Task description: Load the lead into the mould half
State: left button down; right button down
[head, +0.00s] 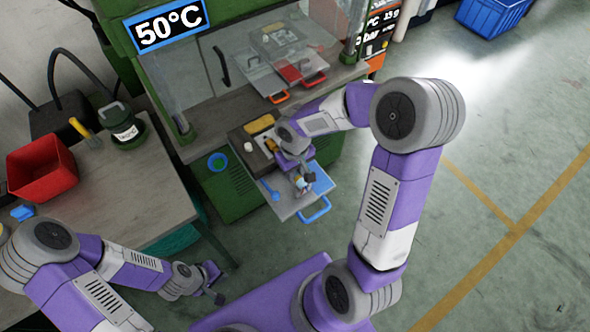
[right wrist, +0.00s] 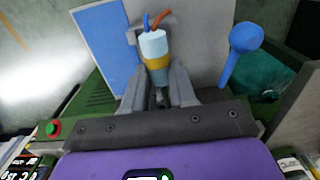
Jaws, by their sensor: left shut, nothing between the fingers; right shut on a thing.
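My right gripper (head: 301,183) is over a pulled-out grey tray with a blue handle (head: 314,210) at the front of the green machine. In the right wrist view the right gripper (right wrist: 158,92) is shut on the lead (right wrist: 154,50), a pale blue cylinder with a yellow band and blue and orange wires at its far end. The grey tray with a blue patch (right wrist: 103,45) lies behind it; I cannot tell whether they touch. I cannot make out the mould half's cavity; the arm and gripper cover part of the tray. My left gripper (head: 215,293) is shut and empty, low beside the bench.
A blue round-headed knob (right wrist: 245,38) stands beside the gripper in the right wrist view.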

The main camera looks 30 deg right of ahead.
jog(key=c, duration=0.8)
grip_release()
notch_tip(320, 180, up, 8)
jog(key=shift+f+p, duration=0.15)
jog(key=shift+p, duration=0.95)
